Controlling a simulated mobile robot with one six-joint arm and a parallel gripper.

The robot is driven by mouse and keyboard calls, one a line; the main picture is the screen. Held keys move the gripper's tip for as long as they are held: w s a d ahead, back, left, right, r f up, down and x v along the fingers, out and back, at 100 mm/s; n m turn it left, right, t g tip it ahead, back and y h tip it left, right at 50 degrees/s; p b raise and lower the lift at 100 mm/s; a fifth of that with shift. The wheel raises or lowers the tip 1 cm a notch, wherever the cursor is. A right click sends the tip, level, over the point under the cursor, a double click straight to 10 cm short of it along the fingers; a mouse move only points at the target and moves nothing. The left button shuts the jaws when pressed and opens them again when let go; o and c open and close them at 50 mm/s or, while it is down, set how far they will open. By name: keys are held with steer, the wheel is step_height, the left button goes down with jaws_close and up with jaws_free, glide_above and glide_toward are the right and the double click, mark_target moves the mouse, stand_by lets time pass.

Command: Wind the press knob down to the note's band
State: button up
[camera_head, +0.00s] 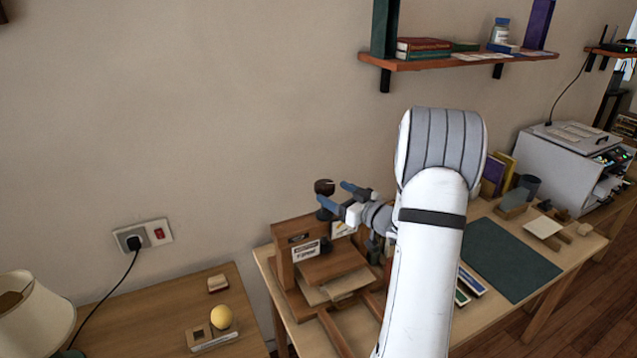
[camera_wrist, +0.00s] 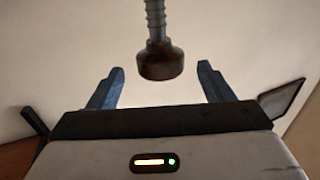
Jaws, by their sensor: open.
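The press (camera_head: 291,252) is a brown wooden frame on the desk, with stacked boards or sheets in it. Its dark round knob (camera_head: 324,187) sits at the top of the screw. A white note (camera_head: 306,252) with dark writing is on the front of the press; its text is too small to read. My gripper (camera_head: 335,196) is beside the knob with its blue fingers apart. In the wrist view the knob (camera_wrist: 160,62) appears between the open fingers (camera_wrist: 160,82), toward their tips, with the grey threaded screw (camera_wrist: 155,20) beyond it. I see clear gaps on both sides.
A green mat (camera_head: 510,260), small boxes and books lie on the desk right of my arm. A shelf (camera_head: 460,62) hangs on the wall above. My arm hides part of the desk.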

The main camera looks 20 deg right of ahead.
mark_target(320, 185)
steer(key=p+x, duration=0.1)
steer(key=x, duration=0.5)
steer(key=shift+w+a+p, duration=0.15)
steer(key=shift+w+p, duration=0.1)
steer(key=shift+p, duration=0.05)
